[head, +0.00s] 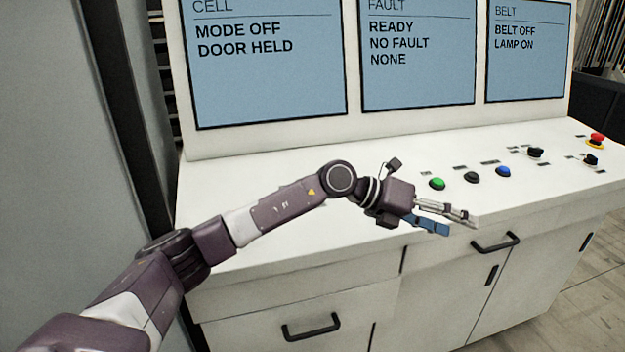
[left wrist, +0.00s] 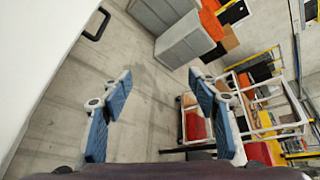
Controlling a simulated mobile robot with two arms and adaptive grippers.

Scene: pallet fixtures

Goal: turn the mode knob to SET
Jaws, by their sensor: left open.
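Two black knobs stand on the right part of the white console top, one farther left (head: 536,152) and one nearer the right edge (head: 591,159). Their labels are too small to read, so I cannot tell which is the mode knob. The cell screen (head: 270,75) reads MODE OFF and DOOR HELD. My left gripper (head: 455,223) is open and empty over the console's front edge, left of and nearer than both knobs. In the left wrist view its two blue fingers (left wrist: 160,82) are spread with nothing between them. My right gripper is not in view.
Green (head: 437,184), black (head: 471,177) and blue (head: 503,171) buttons lie between my left gripper and the knobs. A red emergency button (head: 597,139) is at the far right. The fault screen (head: 418,60) reads READY. The console's left top is clear apart from my arm.

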